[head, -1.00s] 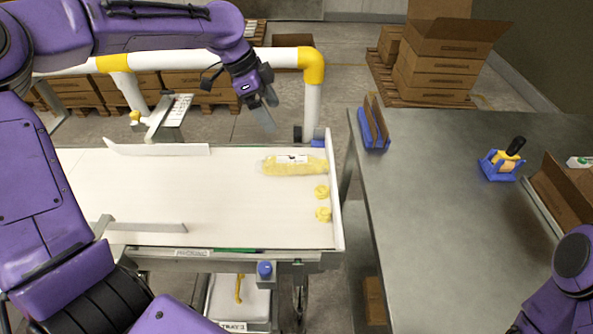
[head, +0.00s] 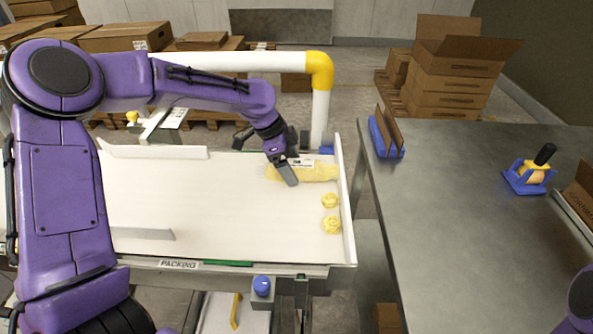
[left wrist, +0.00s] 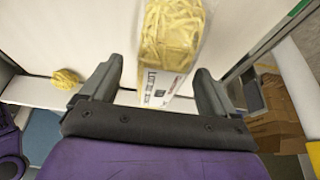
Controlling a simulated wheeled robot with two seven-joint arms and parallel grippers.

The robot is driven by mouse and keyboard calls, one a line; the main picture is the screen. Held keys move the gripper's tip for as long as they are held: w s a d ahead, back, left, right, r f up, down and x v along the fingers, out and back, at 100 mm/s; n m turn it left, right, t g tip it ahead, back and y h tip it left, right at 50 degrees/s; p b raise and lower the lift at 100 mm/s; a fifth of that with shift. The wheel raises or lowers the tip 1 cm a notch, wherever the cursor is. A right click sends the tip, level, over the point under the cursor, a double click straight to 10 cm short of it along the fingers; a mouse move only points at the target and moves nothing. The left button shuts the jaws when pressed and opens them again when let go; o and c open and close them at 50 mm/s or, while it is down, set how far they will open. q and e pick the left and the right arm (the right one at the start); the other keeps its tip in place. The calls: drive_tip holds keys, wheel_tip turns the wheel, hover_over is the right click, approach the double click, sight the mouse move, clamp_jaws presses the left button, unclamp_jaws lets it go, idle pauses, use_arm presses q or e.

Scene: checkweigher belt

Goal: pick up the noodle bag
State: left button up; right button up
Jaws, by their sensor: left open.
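The noodle bag (head: 318,173), a clear bag of yellow noodles with a white label, lies flat on the white belt (head: 200,200) near its right end. My left gripper (head: 287,176) is low over the bag's left part and hides some of it. In the left wrist view the bag (left wrist: 168,40) lies between the two open fingers of the left gripper (left wrist: 158,92), with its labelled part nearest them. I cannot tell whether either finger touches it. My right gripper is not in view.
Two loose noodle nests (head: 331,211) lie on the belt in front of the bag. A raised wall (head: 345,200) closes the belt's right end. A grey table (head: 440,230) stands to the right, holding a blue tape dispenser (head: 530,175). A white and yellow rail (head: 320,85) runs behind.

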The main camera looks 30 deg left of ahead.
use_arm(q)
drive_tip(key=shift+x, duration=0.95)
drive_tip(key=c, duration=1.3)
drive_tip(key=shift+r, duration=0.15)
